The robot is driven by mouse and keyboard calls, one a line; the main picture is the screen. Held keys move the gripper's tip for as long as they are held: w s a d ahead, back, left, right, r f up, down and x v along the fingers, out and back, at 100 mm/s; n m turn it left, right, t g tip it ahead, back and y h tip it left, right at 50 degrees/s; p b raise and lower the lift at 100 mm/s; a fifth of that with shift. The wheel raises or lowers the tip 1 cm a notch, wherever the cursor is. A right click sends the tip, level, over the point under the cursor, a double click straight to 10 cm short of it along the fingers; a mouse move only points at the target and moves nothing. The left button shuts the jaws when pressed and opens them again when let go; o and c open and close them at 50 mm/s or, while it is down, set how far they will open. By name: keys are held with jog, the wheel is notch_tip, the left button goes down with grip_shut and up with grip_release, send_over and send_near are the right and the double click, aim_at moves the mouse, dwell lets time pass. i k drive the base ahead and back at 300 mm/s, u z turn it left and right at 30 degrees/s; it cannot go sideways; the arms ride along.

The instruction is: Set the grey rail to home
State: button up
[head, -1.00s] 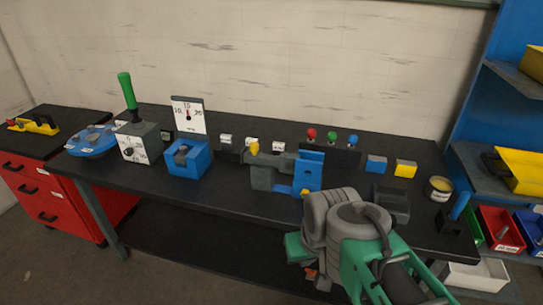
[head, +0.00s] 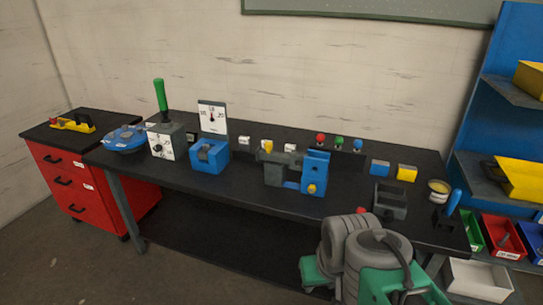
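A grey slide-like part (head: 276,174), which may be the grey rail, stands at the middle of the bench beside a blue block (head: 315,172). A yellow piece (head: 267,146) shows at the grey part's top, and a yellow knob (head: 311,189) is on the blue block's front. I cannot read any home mark on them. My arm's grey and green links fill the lower right, in front of the bench. My gripper is not visible.
Red, green and blue knobs stand behind. A grey tray (head: 391,204) and a can (head: 438,190) are at right.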

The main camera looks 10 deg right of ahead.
aim_at(266, 154)
jog(key=u, duration=0.5)
jog(key=i, duration=0.5)
jog(key=u, duration=0.25)
